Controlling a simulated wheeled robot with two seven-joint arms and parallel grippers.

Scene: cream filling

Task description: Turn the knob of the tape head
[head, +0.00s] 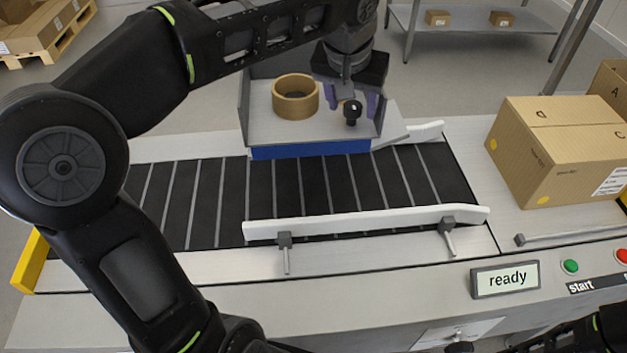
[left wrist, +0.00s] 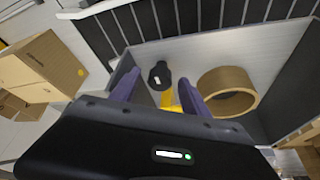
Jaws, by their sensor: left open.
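The tape head (head: 310,150) is a grey box-like unit with a blue front edge, set over the far side of the conveyor. A tan tape roll (head: 295,97) sits on it. The black knob (head: 352,111) stands to the right of the roll. My left gripper (head: 354,103) is over the knob, its purple fingers apart on either side. In the left wrist view the knob (left wrist: 160,76) shows just beyond the open fingers, nearer the left one, and the tape roll (left wrist: 228,91) is to the right. I cannot tell whether a finger touches the knob. My right gripper is not clearly seen.
The black conveyor belt (head: 230,190) has a white guide rail (head: 365,220) along its near side. A carton (head: 560,150) stands at the right end. A display (head: 505,279) reads "ready", beside a green button (head: 569,266) and a red one (head: 622,256).

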